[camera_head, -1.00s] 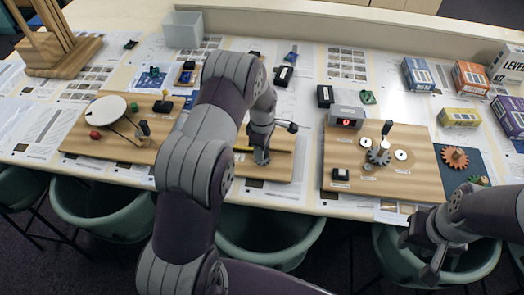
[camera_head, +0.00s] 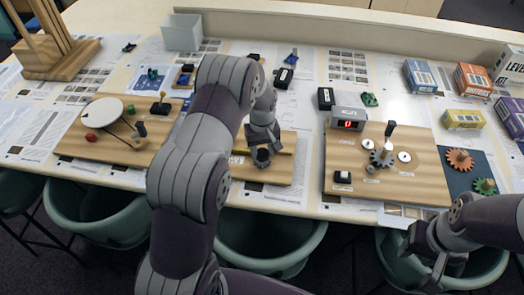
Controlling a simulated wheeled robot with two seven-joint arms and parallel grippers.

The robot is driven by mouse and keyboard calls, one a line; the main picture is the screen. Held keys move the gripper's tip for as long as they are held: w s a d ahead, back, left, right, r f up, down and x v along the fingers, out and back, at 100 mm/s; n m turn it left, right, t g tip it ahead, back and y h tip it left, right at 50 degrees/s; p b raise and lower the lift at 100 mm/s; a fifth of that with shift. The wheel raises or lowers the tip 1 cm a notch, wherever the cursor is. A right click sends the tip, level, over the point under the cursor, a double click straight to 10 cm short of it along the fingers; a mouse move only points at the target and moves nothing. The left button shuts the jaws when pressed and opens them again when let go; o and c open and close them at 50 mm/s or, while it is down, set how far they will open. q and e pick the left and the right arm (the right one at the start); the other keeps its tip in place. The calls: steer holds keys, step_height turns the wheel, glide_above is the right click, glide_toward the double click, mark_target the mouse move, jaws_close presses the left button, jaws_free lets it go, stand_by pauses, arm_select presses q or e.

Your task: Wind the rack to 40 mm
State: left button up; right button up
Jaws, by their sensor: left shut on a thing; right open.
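A wooden board (camera_head: 283,174) in the middle of the table carries a thin yellow strip (camera_head: 284,153), which may be the rack. Most of this mechanism is hidden behind my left arm. My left gripper (camera_head: 263,150) is over the board, pointing down, shut on a small dark part, likely a crank knob (camera_head: 262,156). I cannot read any millimetre scale. My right gripper (camera_head: 427,258) is open and empty at the lower right, in front of the table edge and away from the boards.
The left board (camera_head: 92,146) has a white disc (camera_head: 103,112). Coloured boxes (camera_head: 463,119) stand at the right. Green chairs line the front.

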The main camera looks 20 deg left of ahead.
arm_select(q)
steer(key=m+b, duration=0.1)
steer(key=m, duration=1.1)
steer(key=shift+m+b, duration=0.3)
stand_by(0.4)
steer(key=o, duration=1.1)
steer(key=shift+c, duration=0.2)
steer(key=shift+s, duration=0.1)
